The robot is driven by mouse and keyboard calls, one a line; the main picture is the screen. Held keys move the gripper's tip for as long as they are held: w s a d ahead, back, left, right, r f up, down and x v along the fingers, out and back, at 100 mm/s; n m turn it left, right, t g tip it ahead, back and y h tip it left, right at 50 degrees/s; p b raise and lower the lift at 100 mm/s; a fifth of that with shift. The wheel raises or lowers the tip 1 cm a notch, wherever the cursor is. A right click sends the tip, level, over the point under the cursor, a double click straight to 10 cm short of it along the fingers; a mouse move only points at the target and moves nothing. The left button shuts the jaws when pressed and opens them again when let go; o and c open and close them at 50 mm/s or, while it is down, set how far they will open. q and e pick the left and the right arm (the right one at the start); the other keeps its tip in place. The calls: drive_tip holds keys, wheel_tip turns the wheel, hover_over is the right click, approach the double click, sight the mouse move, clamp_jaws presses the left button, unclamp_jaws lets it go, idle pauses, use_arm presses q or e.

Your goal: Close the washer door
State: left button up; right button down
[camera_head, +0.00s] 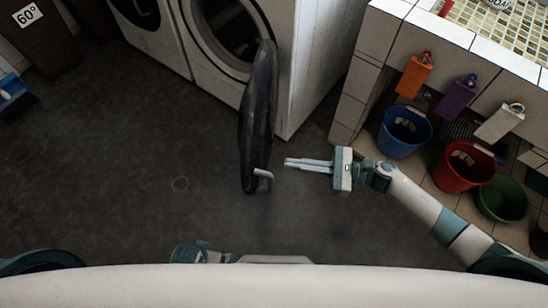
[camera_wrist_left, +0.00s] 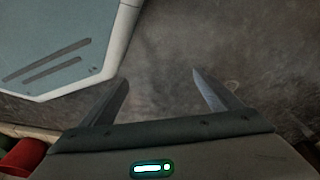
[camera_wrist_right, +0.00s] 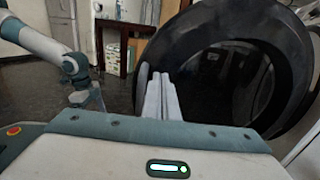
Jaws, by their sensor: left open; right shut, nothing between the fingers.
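The washer (camera_head: 280,50) is a white front-loader at the top centre of the head view. Its round dark door (camera_head: 258,115) stands wide open, swung out toward me and seen nearly edge-on, with a pale handle (camera_head: 263,175) at its near end. The dark drum opening (camera_head: 230,28) is uncovered. My right gripper (camera_head: 288,162) is shut and empty, just right of the handle, with a small gap in the head view. In the right wrist view the door (camera_wrist_right: 225,75) fills the right half, behind the shut fingers (camera_wrist_right: 163,98). My left gripper (camera_wrist_left: 165,95) is open and empty above the floor.
A second white machine (camera_head: 160,35) stands left of the washer. A tiled sink block (camera_head: 365,75) is at right, with blue (camera_head: 388,143), red (camera_head: 443,178) and green (camera_head: 502,199) buckets beside my right arm. The dark floor (camera_head: 150,200) left of the door is clear.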

sight(261, 160)
drive_tip(key=a, duration=0.3)
drive_tip(key=a+p, duration=0.1)
drive_tip(key=shift+w+a+r, duration=0.1)
drive_tip(key=shift+w+a, duration=0.3)
use_arm(q)
drive_tip(key=shift+s+a+f+p, duration=0.1)
drive_tip(key=shift+s+f, duration=0.2)
drive_tip(key=shift+f, duration=0.35)
drive_tip(key=shift+s+a+f+p, duration=0.1)
drive_tip(key=shift+s+f, duration=0.15)
drive_tip(key=shift+f, duration=0.45)
drive_tip(key=shift+s+a+f+p, duration=0.1)
drive_tip(key=shift+s+f, duration=0.2)
drive_tip(key=shift+f, duration=0.35)
use_arm(e)
drive_tip(key=shift+w+a, duration=0.1)
drive_tip(key=shift+a, duration=0.65)
